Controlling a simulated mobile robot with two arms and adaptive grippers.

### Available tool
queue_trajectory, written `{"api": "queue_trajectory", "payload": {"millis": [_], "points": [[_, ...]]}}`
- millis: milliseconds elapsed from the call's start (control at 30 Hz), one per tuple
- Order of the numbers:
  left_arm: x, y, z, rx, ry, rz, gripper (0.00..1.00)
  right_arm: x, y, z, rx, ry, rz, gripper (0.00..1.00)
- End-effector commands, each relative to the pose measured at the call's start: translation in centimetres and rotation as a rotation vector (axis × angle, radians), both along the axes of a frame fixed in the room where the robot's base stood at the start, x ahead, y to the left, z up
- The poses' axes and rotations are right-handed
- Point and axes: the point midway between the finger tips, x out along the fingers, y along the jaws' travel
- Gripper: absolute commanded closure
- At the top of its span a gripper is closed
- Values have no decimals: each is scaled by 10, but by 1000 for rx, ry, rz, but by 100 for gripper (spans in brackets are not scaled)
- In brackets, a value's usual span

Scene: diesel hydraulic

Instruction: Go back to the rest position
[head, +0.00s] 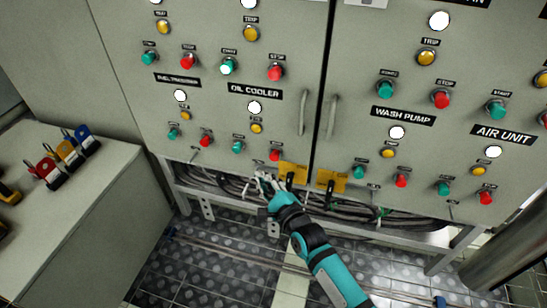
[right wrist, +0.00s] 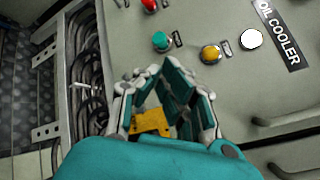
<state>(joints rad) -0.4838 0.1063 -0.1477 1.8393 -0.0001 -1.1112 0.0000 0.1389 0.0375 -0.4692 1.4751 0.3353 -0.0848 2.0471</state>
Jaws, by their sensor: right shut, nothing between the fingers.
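My right gripper (head: 268,184) reaches in from the bottom of the head view, at the lower edge of the grey control cabinet (head: 215,110). It is shut and looks empty, beside a yellow tag (head: 293,172) under the OIL COOLER label (head: 255,91). In the right wrist view the gripper (right wrist: 168,75) shows in front of the cabinet panel, and the yellow tag (right wrist: 152,121) is partly hidden behind its fingers. My left gripper is not in view.
A second yellow tag (head: 331,181) hangs right of the door seam. Bundled cables (head: 380,217) run below the cabinet. A bench (head: 75,205) with several coloured padlocks (head: 65,152) stands at the left. The patterned metal floor (head: 200,265) is mostly clear.

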Motion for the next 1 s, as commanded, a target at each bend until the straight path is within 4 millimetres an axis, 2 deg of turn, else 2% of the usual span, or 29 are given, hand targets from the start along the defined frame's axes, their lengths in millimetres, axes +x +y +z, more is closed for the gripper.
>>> {"api": "queue_trajectory", "payload": {"millis": [600,700,767,833,967,1000], "points": [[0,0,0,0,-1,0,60,0,0,0,0,0,0,100],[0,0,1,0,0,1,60,-2,-2,-5,-27,3,1,100],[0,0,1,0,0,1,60,-8,-5,-15,-87,7,5,100],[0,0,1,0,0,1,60,-19,-13,-35,-218,16,17,100],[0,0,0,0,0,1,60,-58,-40,-90,-599,42,100,100],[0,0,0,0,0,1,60,-74,-51,-109,-733,52,145,100]]}}
